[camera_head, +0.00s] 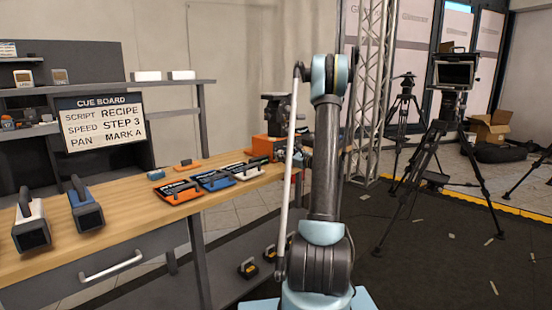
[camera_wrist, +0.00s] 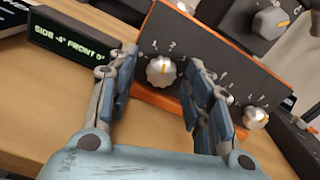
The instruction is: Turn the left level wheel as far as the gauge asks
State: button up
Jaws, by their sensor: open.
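In the wrist view, the left level wheel (camera_wrist: 162,70) is a silver ribbed knob with an orange mark, set on a dark panel with an orange edge. My gripper (camera_wrist: 163,60) is open, with its fingers on either side of this knob. I cannot tell whether they touch it. The gauge (camera_wrist: 75,42), a dark box left of the panel, reads "SIDE -4° FRONT 0°" in green. A second silver knob (camera_wrist: 256,118) sits at the panel's right end, beyond the right fingers. In the head view, my arm hides the gripper and wheels.
Another dark unit with a grey knob (camera_wrist: 270,22) stands behind the panel. In the head view, the wooden bench (camera_head: 130,228) carries several slates and two handled blocks. A cue board (camera_head: 102,122) reads "RECIPE STEP 3 MARK A". A truss and tripods stand right.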

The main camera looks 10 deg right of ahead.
jog(key=v, duration=1.2)
jog(key=shift+w, duration=0.1)
